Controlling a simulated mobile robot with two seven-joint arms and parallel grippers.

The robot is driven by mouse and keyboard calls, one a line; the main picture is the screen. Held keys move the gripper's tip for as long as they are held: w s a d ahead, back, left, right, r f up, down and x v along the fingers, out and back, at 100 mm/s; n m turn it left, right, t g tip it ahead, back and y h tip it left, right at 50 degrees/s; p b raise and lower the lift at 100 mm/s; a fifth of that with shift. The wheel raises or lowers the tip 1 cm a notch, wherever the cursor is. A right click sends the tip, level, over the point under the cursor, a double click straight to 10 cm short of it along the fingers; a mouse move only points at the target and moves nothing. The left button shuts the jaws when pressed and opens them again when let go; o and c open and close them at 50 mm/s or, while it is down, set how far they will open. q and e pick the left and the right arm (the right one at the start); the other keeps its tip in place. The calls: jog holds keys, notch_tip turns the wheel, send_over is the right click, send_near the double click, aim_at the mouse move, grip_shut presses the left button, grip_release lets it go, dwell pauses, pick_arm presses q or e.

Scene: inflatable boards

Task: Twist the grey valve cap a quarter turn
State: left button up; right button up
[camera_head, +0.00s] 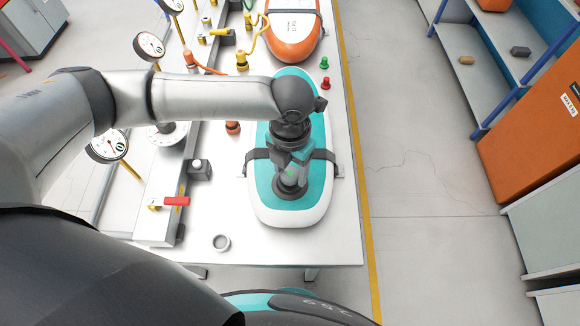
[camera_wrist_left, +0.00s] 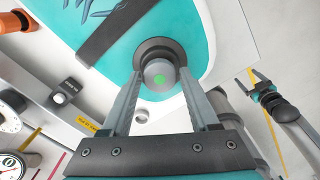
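My left gripper (camera_head: 289,185) is over the board, pointing down at the cap. In the left wrist view the left gripper's two fingers (camera_wrist_left: 160,82) stand on either side of the cap, very near its sides. Whether they press on it I cannot tell. My right gripper (camera_wrist_left: 260,76) shows small at the right of that view, away from the board, its fingers apart and empty.
A dark strap (camera_head: 258,154) crosses the board on the white table (camera_head: 340,235). A rail with gauges (camera_head: 107,147) and a red-handled valve (camera_head: 176,201) runs along the left. An orange board (camera_head: 293,35) lies behind. A small ring (camera_head: 221,242) lies at the front.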

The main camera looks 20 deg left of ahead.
aim_at(290, 174)
pick_arm(q)
jog(key=o, duration=0.3)
notch_tip(290, 174, up, 15)
jog(key=shift+r+p, duration=0.15)
jog(key=shift+p, duration=0.65)
